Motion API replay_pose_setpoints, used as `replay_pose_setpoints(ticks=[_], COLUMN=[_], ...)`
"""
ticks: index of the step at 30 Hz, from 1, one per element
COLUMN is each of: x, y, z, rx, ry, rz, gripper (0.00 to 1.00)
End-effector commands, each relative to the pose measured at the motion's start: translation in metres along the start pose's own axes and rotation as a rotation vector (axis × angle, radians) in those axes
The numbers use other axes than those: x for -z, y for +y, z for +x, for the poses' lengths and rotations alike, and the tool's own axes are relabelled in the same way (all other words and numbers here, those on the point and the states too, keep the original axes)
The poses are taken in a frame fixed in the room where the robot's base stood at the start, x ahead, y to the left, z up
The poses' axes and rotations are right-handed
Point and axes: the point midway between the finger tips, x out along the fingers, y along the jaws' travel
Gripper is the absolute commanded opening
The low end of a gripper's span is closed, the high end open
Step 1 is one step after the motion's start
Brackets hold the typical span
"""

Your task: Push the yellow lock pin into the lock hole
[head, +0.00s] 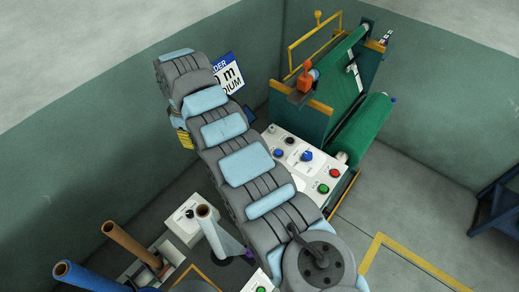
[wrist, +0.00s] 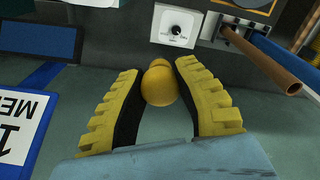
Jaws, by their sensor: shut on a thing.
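The yellow lock pin (wrist: 162,88) shows in the wrist view as a round yellow knob between my fingers. A second yellow rounded part shows just behind it; I cannot tell whether it belongs to the same pin. My gripper (wrist: 159,69) has yellow ridged fingers with black inner pads and is shut on the knob. In the head view one yellow finger of my gripper (head: 184,138) shows beside the grey and blue arm, near the left wall; the pin is hidden there. I cannot make out the lock hole in either view.
A teal machine with a green roll (head: 362,130) and a white button panel (head: 305,162) stands right of my arm. A blue-edged sign (head: 229,76) stands behind the arm. A white dial panel (wrist: 175,26) is beyond my fingers.

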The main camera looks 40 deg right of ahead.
Motion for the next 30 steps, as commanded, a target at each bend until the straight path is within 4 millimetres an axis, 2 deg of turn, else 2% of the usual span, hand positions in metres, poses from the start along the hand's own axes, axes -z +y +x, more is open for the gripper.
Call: replay_pose_setpoints(ticks=[1, 6, 12, 15, 21, 30], x=[-0.018, -0.076, -0.144, -0.170, -0.198, -0.201], y=[0.013, 0.050, 0.082, 0.092, 0.101, 0.103], z=[0.014, 0.043, 0.078, 0.089, 0.102, 0.116], rx=[0.001, -0.002, 0.000, 0.001, 0.003, 0.001], ry=[0.000, -0.004, -0.014, -0.018, -0.024, -0.025], rz=[-0.040, -0.227, -0.432, -0.511, -0.596, -0.610], gripper=[0.00, 0.00, 0.00, 0.00, 0.00, 0.00])
